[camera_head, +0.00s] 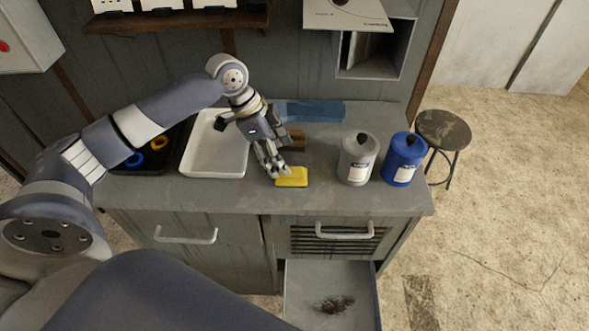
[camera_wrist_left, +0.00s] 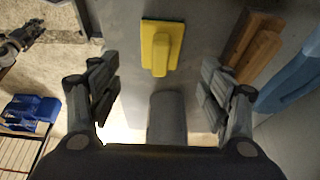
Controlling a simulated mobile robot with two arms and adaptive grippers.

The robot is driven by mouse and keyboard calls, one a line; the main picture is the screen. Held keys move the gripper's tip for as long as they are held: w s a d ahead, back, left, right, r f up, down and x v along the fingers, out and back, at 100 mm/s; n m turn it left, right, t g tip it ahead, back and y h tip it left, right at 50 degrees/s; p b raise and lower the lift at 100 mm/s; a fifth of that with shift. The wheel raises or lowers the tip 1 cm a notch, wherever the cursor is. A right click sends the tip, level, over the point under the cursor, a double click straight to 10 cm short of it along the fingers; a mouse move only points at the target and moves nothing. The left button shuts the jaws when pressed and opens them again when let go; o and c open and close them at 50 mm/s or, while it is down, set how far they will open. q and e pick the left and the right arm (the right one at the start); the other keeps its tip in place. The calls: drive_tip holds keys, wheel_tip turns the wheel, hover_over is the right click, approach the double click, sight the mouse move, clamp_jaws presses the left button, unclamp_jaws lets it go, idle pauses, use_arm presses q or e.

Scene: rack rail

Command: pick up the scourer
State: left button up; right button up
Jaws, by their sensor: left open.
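The yellow scourer (camera_head: 292,178) lies on the grey counter near its front edge, in front of a wooden block. In the left wrist view the scourer (camera_wrist_left: 162,46) is a flat yellow pad with a raised grip along its middle. My left gripper (camera_head: 275,172) is just to the left of the scourer in the head view, pointing down. In the left wrist view its two fingers (camera_wrist_left: 160,88) stand apart with nothing held between them, and the scourer lies beyond the gap. I cannot tell the exact height of the fingertips above the counter.
A white tray (camera_head: 214,166) stands left of the gripper. The wooden block (camera_head: 296,140) and blue cloth (camera_head: 312,111) are behind. A grey canister (camera_head: 357,160) and blue canister (camera_head: 403,160) stand to the right. An open drawer (camera_head: 331,285) juts out below. A stool (camera_head: 443,128) stands beyond the counter.

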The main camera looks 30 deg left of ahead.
sight(291, 169)
use_arm(q)
drive_tip(key=shift+s+d+f, duration=0.2)
drive_tip(key=shift+d+f, duration=0.2)
drive_tip(key=shift+f, duration=0.3)
drive_tip(key=shift+d+f, duration=0.1)
drive_tip(key=shift+f, duration=0.15)
drive_tip(key=p+x, duration=0.1)
drive_tip(key=x, duration=0.1)
drive_tip(key=w+p+x, duration=0.1)
drive_tip(key=x, duration=0.1)
drive_tip(key=shift+f, duration=0.25)
drive_tip(key=shift+d+f, duration=0.15)
drive_tip(key=shift+f, duration=0.05)
drive_tip(key=shift+c, duration=0.8)
drive_tip(key=c, duration=1)
use_arm(e)
drive_tip(key=shift+s+r, duration=0.35)
drive_tip(key=shift+r, duration=0.3)
drive_tip(key=shift+s+r, duration=0.3)
drive_tip(key=shift+r, duration=0.3)
